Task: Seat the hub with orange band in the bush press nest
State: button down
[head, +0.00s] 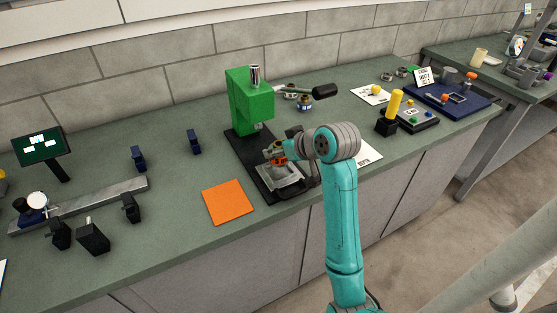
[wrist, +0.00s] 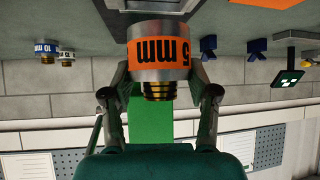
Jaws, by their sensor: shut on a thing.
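The hub with the orange band (wrist: 160,50), marked 5 mm, is a grey metal cylinder with a brass-coloured ribbed stub. My gripper (wrist: 160,86) is shut on it, one finger on each side. The wrist picture appears upside down. In the head view my gripper (head: 281,157) holds the hub above the front part of the green bush press (head: 243,100). The press stands on a black base (head: 252,162) with a bright metal plate (head: 288,184) at its front. The nest's opening is hidden or too small to make out, and I see no seating contact.
An orange mat (head: 228,202) lies left of the press. A yellow-handled tool (head: 394,108) and a blue tray (head: 445,98) are to the right. Dark blue blocks (head: 193,141) and a metal rail (head: 95,203) are left.

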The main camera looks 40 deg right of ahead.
aim_at(280, 160)
jog(key=shift+f, duration=2.15)
jog(key=shift+f, duration=0.1)
jog(key=shift+c, duration=1.5)
grip_release()
jog(key=shift+s+r, duration=0.2)
jog(key=shift+r, duration=0.1)
jog(key=d+v, duration=0.1)
jog(key=v, duration=1)
jog(key=shift+s+a+r, duration=0.2)
jog(key=shift+a, duration=0.3)
